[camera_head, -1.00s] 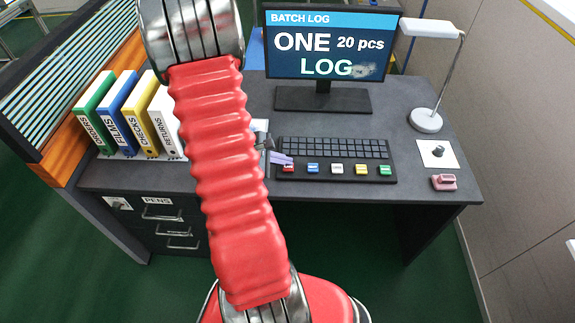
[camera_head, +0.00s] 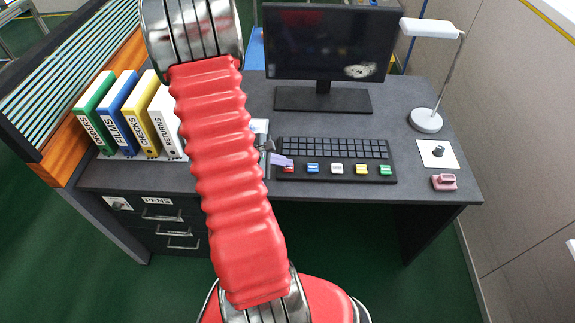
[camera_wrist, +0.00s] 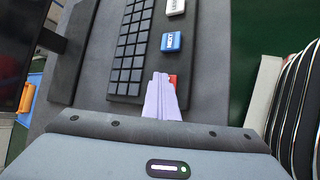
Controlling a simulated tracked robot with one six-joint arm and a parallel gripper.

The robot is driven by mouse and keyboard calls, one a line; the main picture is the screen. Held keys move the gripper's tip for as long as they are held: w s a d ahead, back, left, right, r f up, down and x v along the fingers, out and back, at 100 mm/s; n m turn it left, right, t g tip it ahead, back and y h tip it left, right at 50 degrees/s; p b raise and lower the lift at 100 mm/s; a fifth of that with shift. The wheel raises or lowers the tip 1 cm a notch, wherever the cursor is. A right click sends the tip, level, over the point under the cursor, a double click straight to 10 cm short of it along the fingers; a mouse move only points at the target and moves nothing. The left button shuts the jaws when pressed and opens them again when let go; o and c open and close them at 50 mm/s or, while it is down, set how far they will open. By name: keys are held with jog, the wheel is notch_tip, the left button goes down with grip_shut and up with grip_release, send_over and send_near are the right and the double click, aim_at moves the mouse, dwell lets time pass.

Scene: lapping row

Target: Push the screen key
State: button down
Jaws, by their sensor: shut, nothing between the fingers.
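The keyboard (camera_head: 335,148) lies on the grey desk, with a row of coloured keys along its front edge. The red key (camera_head: 288,168) is at the left end, and my gripper (camera_head: 280,160) is at it with its lilac fingers. In the wrist view the shut fingers (camera_wrist: 162,100) are empty and partly cover the red key (camera_wrist: 173,80); its label is hidden, and I cannot tell whether they touch it. The blue key (camera_wrist: 171,42) and white key (camera_wrist: 175,7) lie beyond. The monitor (camera_head: 325,40) is dark, with a pale smudge at its lower right.
Yellow (camera_head: 361,169) and green (camera_head: 385,170) keys continue the row. Upright binders (camera_head: 125,110) stand at the left. A lamp (camera_head: 426,120), a dial on a white plate (camera_head: 438,152) and a pink object (camera_head: 443,182) are at the right.

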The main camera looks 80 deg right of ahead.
aim_at(285, 169)
jog(key=shift+r, duration=0.5)
jog(key=shift+r, duration=2.9)
